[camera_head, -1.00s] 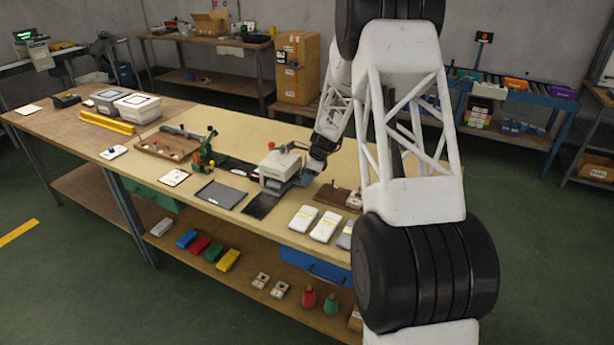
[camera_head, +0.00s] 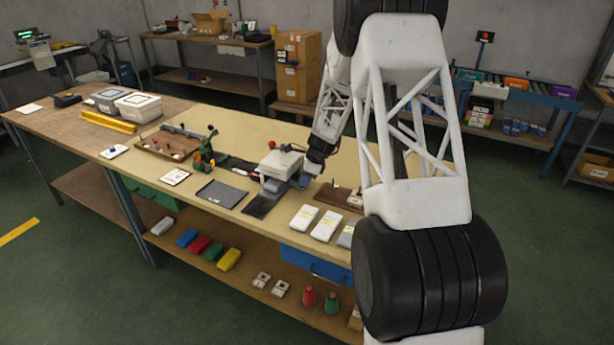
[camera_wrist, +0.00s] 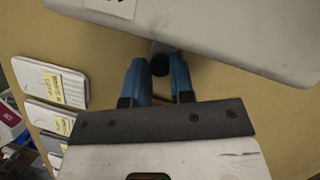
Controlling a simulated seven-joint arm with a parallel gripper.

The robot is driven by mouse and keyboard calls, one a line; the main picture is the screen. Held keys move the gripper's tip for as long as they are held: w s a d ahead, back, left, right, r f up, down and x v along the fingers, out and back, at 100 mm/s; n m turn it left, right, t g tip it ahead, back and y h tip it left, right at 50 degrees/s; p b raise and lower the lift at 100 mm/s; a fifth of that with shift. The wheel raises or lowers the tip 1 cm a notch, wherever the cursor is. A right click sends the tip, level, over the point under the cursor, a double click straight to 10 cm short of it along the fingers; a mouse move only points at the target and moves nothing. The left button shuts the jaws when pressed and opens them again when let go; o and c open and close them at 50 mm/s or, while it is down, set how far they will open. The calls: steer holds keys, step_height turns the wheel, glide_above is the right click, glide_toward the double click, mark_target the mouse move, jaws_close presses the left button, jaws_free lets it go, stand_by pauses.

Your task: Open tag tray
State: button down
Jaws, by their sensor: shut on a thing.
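A pale boxy device (camera_head: 281,163) with a red knob on top stands on the workbench. No part is clearly readable as a tag tray; the device's front is hard to make out. My gripper (camera_head: 303,176) is at the device's right side. In the wrist view, the blue fingers of my gripper (camera_wrist: 159,66) reach to the pale box (camera_wrist: 225,28). They are shut on a round black knob (camera_wrist: 160,65) on a short grey stem at the box's edge. Whether a tray has slid out is hidden.
White packs with yellow bands (camera_head: 324,227) lie to the right of the device's front. A dark grey sheet (camera_head: 221,194) lies to its left. A green fixture (camera_head: 204,156) and a wooden tray (camera_head: 165,145) stand farther left. A brown block (camera_head: 338,196) lies close to my arm.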

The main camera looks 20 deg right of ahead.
steer(key=shift+s+a, duration=3)
steer(key=c, duration=1)
jaws_free()
steer(key=shift+r, duration=0.15)
steer(key=shift+v, duration=3.8)
steer(key=shift+d, duration=0.1)
steer(key=shift+s, duration=0.1)
